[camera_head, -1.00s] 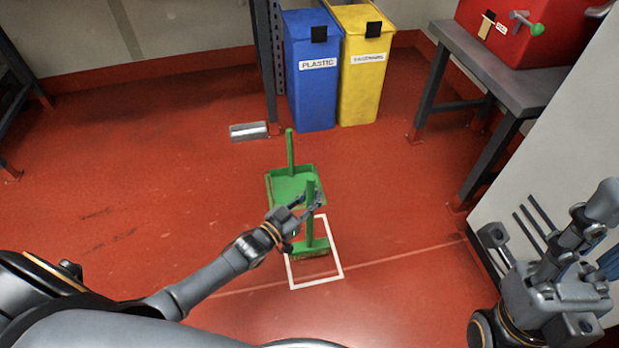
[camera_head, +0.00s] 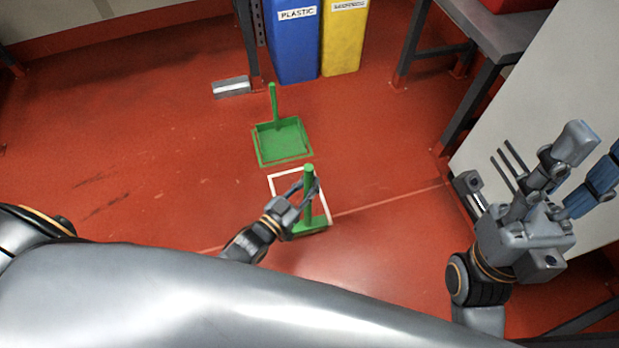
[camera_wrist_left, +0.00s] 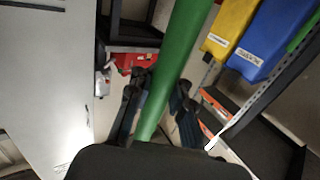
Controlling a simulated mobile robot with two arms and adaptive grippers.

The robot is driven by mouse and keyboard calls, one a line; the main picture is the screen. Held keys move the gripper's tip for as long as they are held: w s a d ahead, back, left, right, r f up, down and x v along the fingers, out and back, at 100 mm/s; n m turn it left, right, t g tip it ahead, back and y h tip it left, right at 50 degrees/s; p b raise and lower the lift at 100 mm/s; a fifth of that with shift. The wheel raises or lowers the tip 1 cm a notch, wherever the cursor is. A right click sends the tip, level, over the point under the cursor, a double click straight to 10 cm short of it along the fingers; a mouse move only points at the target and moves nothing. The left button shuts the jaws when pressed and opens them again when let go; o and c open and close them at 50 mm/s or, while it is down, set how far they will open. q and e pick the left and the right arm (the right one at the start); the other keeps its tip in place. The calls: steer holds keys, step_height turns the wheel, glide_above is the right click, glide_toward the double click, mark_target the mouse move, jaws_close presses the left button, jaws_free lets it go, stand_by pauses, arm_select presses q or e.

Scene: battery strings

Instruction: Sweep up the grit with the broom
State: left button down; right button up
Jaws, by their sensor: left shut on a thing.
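The green broom (camera_head: 315,222) stands upright on the floor, its head low and its handle pointing up. My left gripper (camera_head: 306,190) is shut on the broom's handle; the handle also crosses the left wrist view (camera_wrist_left: 176,65) between the fingers (camera_wrist_left: 160,110). A green dustpan (camera_head: 283,142) with an upright handle stands on the floor beyond the broom. I cannot make out any grit for certain.
A white square outline (camera_head: 272,186) marks the floor around the broom. A blue bin (camera_head: 291,50) and a yellow bin (camera_head: 343,45) stand at the back. A grey metal piece (camera_head: 231,87) lies left of them. A bench (camera_head: 495,35) stands at the right. The left floor is open, with dark streaks.

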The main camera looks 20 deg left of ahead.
arm_select(q)
steer(key=shift+f+b, duration=0.85)
steer(key=shift+f, duration=0.1)
stand_by(0.3)
steer(key=shift+w, duration=0.1)
